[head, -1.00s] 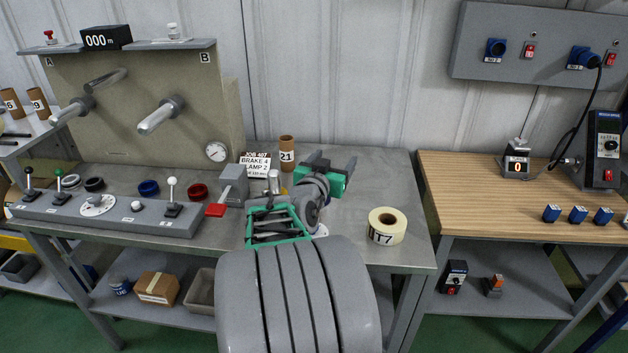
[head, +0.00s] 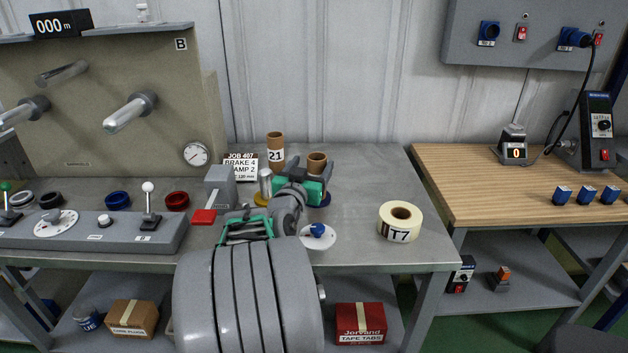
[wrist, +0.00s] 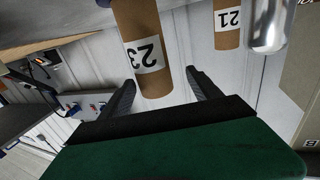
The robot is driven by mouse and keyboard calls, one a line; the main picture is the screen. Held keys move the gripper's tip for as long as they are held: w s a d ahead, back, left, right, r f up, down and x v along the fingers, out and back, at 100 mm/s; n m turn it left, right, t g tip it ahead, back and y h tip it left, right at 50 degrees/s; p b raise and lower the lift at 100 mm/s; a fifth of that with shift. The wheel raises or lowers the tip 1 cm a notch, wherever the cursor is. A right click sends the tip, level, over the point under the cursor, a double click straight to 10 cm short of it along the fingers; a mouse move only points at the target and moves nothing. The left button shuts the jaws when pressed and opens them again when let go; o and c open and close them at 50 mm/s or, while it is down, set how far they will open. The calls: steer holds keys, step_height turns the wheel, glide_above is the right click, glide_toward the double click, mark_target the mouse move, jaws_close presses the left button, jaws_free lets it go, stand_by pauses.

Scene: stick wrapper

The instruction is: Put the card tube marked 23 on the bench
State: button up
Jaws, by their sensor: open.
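The card tube marked 23 (wrist: 133,30) is upright, with its number label facing the wrist camera. In the head view the tube (head: 317,161) shows just beyond my gripper (head: 311,171), which hides its lower part. In the wrist view my gripper (wrist: 161,80) is open, and the tube's open end shows between the two dark fingers without clear contact on either. The grey metal bench (head: 360,225) lies below; the tube's foot is hidden.
A second tube marked 21 (head: 275,156) stands behind left, near a metal post (head: 266,183) and a JOB 407 card (head: 240,165). The bench's back right is clear.

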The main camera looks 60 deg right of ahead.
mark_target(319, 157)
steer(key=d, duration=0.5)
steer(key=shift+d+r+p, duration=0.1)
steer(key=shift+d+p, duration=0.2)
steer(key=shift+w, duration=0.1)
steer(key=shift+c, duration=0.3)
steer(key=c, duration=1.4)
steer(key=shift+r, duration=0.1)
step_height(319, 157, up, 13)
steer(key=p, duration=0.1)
steer(key=shift+r, duration=0.1)
